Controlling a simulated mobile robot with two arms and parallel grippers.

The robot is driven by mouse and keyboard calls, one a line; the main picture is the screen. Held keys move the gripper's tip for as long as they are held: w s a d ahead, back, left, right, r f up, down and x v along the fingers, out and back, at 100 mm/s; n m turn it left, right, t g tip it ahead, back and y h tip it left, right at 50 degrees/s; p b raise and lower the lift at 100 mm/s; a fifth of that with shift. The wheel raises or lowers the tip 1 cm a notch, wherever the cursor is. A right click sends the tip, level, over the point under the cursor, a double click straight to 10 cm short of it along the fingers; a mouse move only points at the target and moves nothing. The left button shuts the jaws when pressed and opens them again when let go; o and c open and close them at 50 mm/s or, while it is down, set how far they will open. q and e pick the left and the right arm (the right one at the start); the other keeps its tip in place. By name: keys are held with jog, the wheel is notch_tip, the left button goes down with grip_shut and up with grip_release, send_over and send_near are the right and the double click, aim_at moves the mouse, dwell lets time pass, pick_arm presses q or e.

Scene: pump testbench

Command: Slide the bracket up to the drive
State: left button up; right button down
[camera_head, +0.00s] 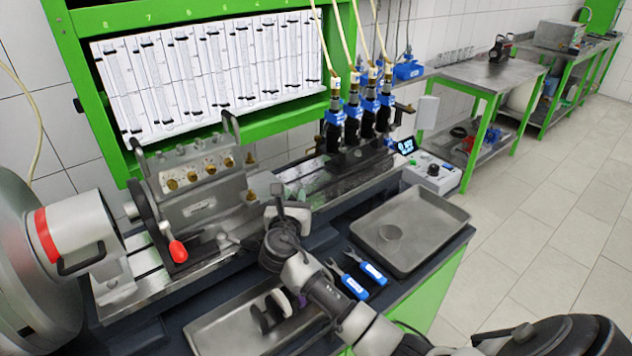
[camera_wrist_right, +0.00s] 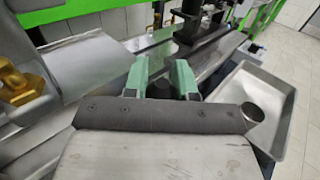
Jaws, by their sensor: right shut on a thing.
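The drive (camera_head: 85,228), a grey cylinder with a red ring, stands at the left end of the bench in the head view. Just right of it is the bracket, a dark upright plate (camera_head: 150,212) with a red-knobbed lever (camera_head: 178,250). A grey pump block (camera_head: 205,185) with brass fittings sits right against it. The gap between bracket and drive is small; I cannot tell if they touch. My right gripper (camera_head: 285,212) is right of the pump block. In the right wrist view its green fingers (camera_wrist_right: 161,80) are shut on a dark part (camera_wrist_right: 160,90), mostly hidden. My left gripper is not in view.
Rails (camera_head: 320,182) run right toward several blue-and-black injectors (camera_head: 360,115). A control box (camera_head: 430,172) stands behind.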

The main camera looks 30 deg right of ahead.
jog(key=a, duration=0.3)
jog(key=shift+s+a+f, duration=0.15)
jog(key=shift+s+a, duration=0.05)
jog(key=shift+a, duration=0.2)
jog(key=c, duration=0.9)
grip_release()
jog(key=shift+w, duration=0.1)
jog(key=b+v, duration=0.1)
jog(key=v, duration=0.9)
jog(key=shift+s+a+b, duration=0.15)
jog(key=shift+s+b, duration=0.2)
